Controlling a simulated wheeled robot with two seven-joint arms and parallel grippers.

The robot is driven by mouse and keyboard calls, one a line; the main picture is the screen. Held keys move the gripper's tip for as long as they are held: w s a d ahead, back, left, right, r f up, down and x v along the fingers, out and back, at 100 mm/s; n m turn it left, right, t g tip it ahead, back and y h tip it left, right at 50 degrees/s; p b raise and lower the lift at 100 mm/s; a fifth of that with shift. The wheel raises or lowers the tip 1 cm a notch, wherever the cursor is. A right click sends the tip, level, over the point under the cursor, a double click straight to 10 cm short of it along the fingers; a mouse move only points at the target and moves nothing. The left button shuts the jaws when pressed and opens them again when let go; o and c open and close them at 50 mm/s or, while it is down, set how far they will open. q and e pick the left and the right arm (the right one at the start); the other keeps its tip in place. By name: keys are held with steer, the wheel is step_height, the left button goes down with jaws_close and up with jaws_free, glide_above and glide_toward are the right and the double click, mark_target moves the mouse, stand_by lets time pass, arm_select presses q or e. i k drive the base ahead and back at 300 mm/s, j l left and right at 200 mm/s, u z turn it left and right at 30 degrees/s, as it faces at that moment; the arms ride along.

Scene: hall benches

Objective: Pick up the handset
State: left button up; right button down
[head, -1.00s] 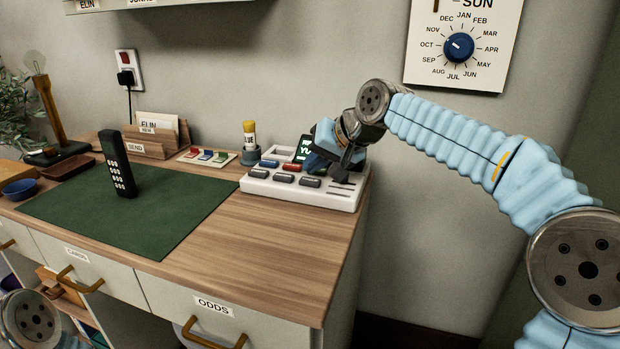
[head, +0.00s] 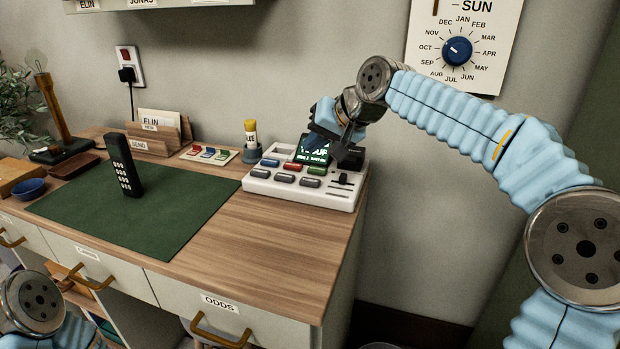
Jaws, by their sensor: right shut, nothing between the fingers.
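The handset (head: 124,165) is black with light keys and stands upright on the dark green mat (head: 150,215) on the bench, left of centre. My right gripper (head: 326,138) is shut and empty, above the back right part of the white button console (head: 318,196), in front of its small screen. It is far to the right of the handset. My left arm shows only as a joint and sleeve at the lower left, and its gripper is out of the picture.
A letter rack (head: 160,135), a card with coloured tabs (head: 209,153) and a glue stick in a holder (head: 251,140) line the back. A blue bowl (head: 28,188) and a lamp stand (head: 55,115) are at left. Bare wood (head: 255,235) lies right of the mat.

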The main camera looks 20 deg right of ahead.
mark_target(116, 143)
steer(key=k+l, duration=0.15)
steer(key=k, duration=0.35)
steer(key=k+l, duration=0.15)
steer(key=k, duration=0.35)
